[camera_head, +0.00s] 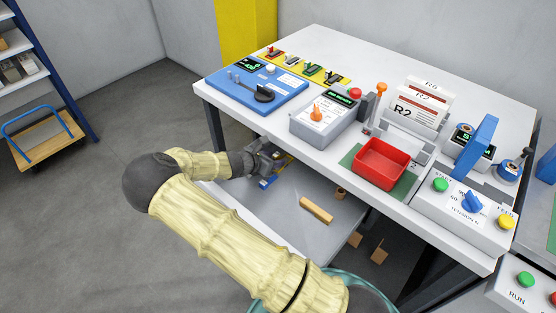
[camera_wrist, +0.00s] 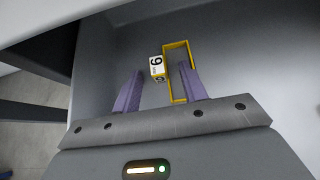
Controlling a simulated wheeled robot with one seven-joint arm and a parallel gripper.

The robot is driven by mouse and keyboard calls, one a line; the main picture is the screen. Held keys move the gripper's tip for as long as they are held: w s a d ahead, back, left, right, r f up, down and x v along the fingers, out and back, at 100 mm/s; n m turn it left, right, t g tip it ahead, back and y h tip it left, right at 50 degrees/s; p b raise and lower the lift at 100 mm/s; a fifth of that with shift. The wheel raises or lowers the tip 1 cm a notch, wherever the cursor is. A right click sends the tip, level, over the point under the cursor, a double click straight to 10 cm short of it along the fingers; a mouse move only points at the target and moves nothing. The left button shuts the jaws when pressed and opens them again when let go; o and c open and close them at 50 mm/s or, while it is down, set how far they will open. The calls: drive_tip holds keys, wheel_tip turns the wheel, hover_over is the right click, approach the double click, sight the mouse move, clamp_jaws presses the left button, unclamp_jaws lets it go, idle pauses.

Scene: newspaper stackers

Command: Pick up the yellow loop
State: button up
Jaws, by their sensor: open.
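The yellow loop (camera_wrist: 177,45) is a thin rectangular frame lying on a grey surface in the wrist view. A white tag (camera_wrist: 156,64) with a black digit, seemingly a 6 or 9, sits at its left side. My gripper (camera_wrist: 160,69) is open, with the tag between its two purple fingers. The right finger overlaps the loop in the picture and hides part of its right side; I cannot tell whether it is inside the loop or above it. In the head view my gripper (camera_head: 270,172) is low beneath the table's front left edge, where the loop is too small to make out surely.
The white table (camera_head: 330,55) overhangs the grey lower shelf (camera_head: 290,225). A wooden block (camera_head: 316,210) lies on this shelf, right of my gripper. A red bin (camera_head: 381,163) and control boxes stand on the tabletop. The shelf's front middle is mostly bare.

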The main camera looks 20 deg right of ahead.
idle(0.3)
clamp_jaws()
drive_tip(key=shift+r, duration=0.6)
wheel_tip(320, 180, up, 2)
drive_tip(key=shift+r+p, duration=0.15)
drive_tip(key=shift+p, duration=0.2)
drive_tip(key=s+d+b, duration=0.1)
drive_tip(key=s+d, duration=0.2)
drive_tip(key=s, duration=0.2)
drive_tip(key=s+d+b, duration=0.1)
drive_tip(key=s+d, duration=0.2)
drive_tip(key=s, duration=0.2)
drive_tip(key=s+d+b, duration=0.1)
drive_tip(key=s+d, duration=0.3)
drive_tip(key=s, duration=0.1)
